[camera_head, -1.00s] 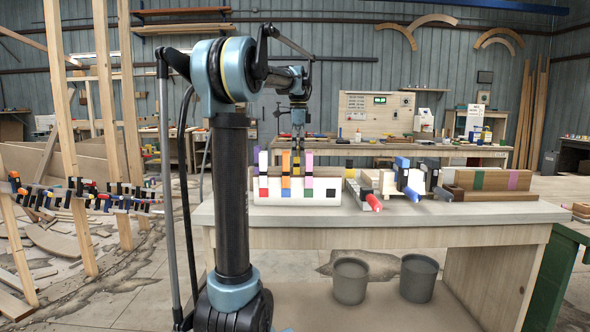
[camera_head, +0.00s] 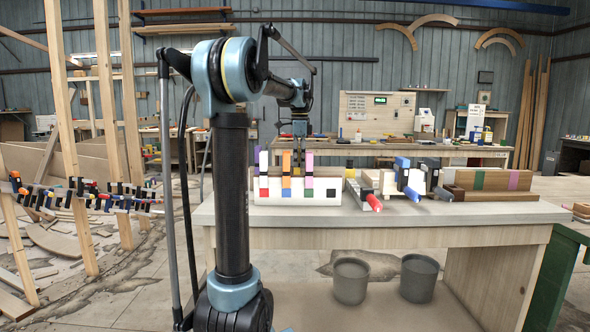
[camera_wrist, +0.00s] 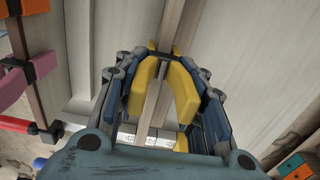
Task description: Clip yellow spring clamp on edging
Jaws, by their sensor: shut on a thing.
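In the wrist view, my gripper (camera_wrist: 163,70) is shut on a yellow spring clamp (camera_wrist: 144,88). Its two yellow handles lie between the blue-padded fingers, and its dark jaw end points away. In the head view my gripper (camera_head: 299,128) is above and behind the white clamp holder (camera_head: 258,195). The yellow clamp is hard to make out there. A curved stringer strip, apparently the edging, stands at the left (camera_head: 50,197) with many clamps along it. My gripper is far to the right of it.
An orange clamp (camera_head: 286,165) and a pink clamp (camera_head: 309,170) stand in the holder. Other tools, including a red-tipped clamp (camera_head: 374,202), lie on the workbench (camera_head: 400,215) to the right. Wooden posts (camera_head: 75,130) rise beside the stringer. My arm's column hides part of the middle.

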